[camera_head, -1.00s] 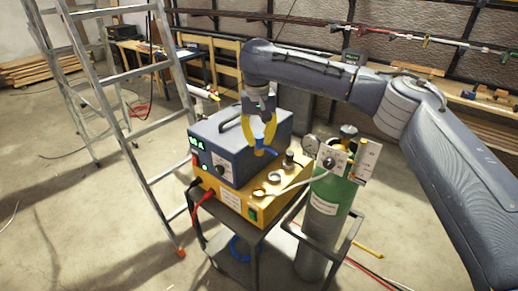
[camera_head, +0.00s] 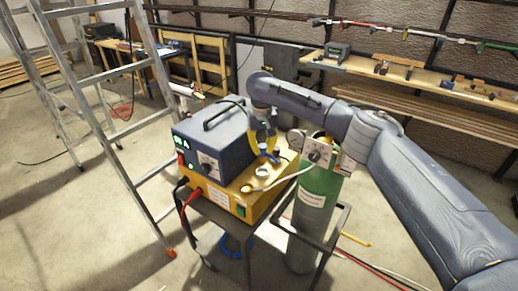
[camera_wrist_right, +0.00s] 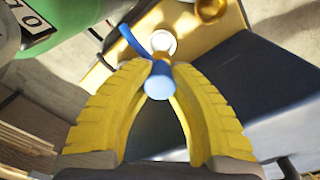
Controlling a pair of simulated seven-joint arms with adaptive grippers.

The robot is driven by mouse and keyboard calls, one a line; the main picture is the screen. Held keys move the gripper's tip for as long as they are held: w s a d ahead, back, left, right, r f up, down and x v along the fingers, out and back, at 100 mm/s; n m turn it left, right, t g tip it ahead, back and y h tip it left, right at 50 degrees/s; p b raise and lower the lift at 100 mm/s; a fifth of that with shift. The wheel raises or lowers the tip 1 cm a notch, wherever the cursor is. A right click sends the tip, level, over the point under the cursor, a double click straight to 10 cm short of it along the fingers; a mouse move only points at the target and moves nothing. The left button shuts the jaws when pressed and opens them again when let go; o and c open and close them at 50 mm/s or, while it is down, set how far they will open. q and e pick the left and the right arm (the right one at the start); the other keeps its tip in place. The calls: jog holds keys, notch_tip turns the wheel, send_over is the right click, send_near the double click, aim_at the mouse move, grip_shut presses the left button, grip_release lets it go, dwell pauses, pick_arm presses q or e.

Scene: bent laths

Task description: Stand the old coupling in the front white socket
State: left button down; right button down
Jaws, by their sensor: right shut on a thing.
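My right gripper (camera_head: 264,148) is shut on the coupling (camera_head: 268,155), which looks blue with a side lever and a brass-coloured part. It also shows between the yellow fingers in the right wrist view (camera_wrist_right: 159,82). A white socket (camera_head: 262,173) stands on top of the yellow box, just below and slightly in front of the coupling. In the right wrist view the socket (camera_wrist_right: 163,42) lies just beyond the coupling's brass part. I cannot tell if they touch; a small gap seems to show in the head view. A brass-rimmed round fitting (camera_head: 247,188) sits nearer the front edge. My left gripper is not in view.
A ladder (camera_head: 120,110) stands at the left.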

jog(key=shift+f, duration=3.3)
jog(key=shift+f, duration=0.25)
jog(key=c, duration=1.2)
grip_release()
jog(key=shift+r, duration=0.1)
